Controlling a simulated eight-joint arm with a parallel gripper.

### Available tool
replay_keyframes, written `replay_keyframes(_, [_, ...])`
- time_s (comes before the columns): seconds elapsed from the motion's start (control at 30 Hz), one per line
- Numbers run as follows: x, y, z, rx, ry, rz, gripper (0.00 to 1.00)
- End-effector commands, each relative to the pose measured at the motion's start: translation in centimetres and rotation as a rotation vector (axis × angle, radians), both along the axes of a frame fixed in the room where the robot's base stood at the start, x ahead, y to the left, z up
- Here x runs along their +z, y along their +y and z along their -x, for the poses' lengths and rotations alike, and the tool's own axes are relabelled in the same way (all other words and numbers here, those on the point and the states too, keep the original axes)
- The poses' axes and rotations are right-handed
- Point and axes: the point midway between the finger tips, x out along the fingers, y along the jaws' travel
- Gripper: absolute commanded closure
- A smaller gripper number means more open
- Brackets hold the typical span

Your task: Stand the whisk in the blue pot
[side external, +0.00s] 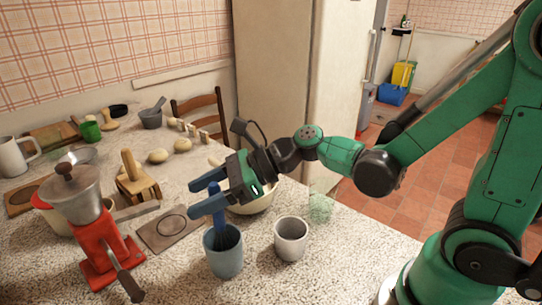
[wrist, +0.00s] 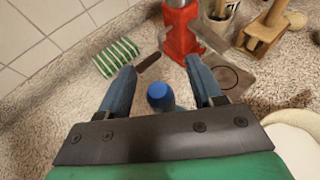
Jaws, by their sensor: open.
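The blue pot (side external: 224,262) stands on the speckled worktop near the front in the side view. The whisk (side external: 219,222) is upright in it, its head inside the pot and its blue handle rising above the rim. My gripper (side external: 204,195) is above the pot with its two blue fingers open, one on each side of the handle. In the wrist view the round blue end of the whisk handle (wrist: 160,96) shows between the spread fingers of my gripper (wrist: 158,92), with gaps on both sides. The lower part of the whisk's head is hidden by the pot wall.
A grey-white cup (side external: 291,240) stands just right of the pot, and a cream bowl (side external: 252,203) is behind my gripper. A red grinder (side external: 100,245) is at left, beside a dark square board (side external: 170,229). A green-striped cloth (wrist: 116,58) lies in the wrist view.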

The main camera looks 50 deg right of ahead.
Motion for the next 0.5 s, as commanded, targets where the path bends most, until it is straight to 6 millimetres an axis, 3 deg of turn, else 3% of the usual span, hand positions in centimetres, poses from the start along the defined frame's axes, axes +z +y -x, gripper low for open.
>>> replay_keyframes(0.5, [1.9,-3.7,2.6,-0.003,0.0,0.0,0.4])
